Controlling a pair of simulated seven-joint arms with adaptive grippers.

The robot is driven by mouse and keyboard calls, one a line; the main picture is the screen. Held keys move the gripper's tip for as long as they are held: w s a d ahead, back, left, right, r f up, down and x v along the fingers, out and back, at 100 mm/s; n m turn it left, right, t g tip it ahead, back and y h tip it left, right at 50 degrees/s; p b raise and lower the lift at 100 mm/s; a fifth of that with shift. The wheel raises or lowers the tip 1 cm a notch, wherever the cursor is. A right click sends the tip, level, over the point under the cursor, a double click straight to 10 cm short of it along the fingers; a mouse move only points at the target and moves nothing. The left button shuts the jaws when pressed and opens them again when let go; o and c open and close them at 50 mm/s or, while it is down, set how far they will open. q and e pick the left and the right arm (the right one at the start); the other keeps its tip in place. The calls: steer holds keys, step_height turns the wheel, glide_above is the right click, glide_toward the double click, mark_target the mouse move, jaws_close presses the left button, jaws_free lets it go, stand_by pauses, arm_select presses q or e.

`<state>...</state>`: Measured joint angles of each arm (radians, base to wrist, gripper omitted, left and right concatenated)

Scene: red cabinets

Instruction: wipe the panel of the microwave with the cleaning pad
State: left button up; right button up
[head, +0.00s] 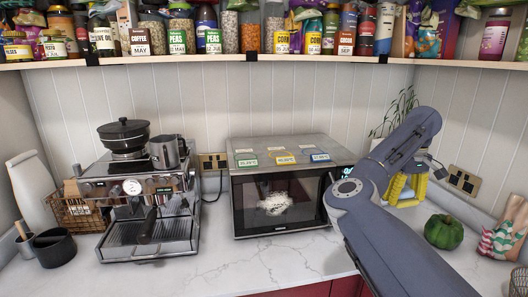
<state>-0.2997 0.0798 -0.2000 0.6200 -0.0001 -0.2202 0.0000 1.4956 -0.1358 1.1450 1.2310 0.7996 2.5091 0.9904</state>
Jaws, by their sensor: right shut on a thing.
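The microwave (284,150) stands on the counter in the middle, its dark glass door (250,218) facing me. A white, fluffy-edged patch (275,205) shows on the door; I cannot tell if it is on the glass or behind it. My right arm bends in front of the microwave's right side and hides most of its control panel. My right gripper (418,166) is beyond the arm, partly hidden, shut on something. A yellow thing (410,190) shows just below it, probably the cleaning pad, though the arm covers part of it. My left gripper is not in view.
A coffee machine (150,235) with a metal jug (166,152) stands left of the microwave. A green pepper (443,231) and a striped bag (505,235) lie at the right. A shelf of jars (250,59) runs above. The front counter is clear.

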steer(key=s+d+r+m, duration=0.1)
steer(key=s+d+r, duration=0.2)
steer(key=s, duration=0.4)
steer(key=s+d+r+m, duration=0.2)
steer(key=s+d+r, duration=0.1)
steer(key=s, duration=0.4)
steer(key=s+d+r+m, duration=0.1)
steer(key=s+d+r, duration=0.25)
steer(key=s, duration=0.45)
steer(key=s+a+r+m, duration=0.2)
steer(key=s+a, duration=0.2)
steer(key=s, duration=0.5)
steer(key=s+a+r+m, duration=0.1)
steer(key=s+a+m, duration=0.2)
steer(key=s, duration=0.7)
steer(key=shift+a+r, duration=0.35)
steer(key=shift+a, duration=0.05)
steer(key=shift+f, duration=0.1)
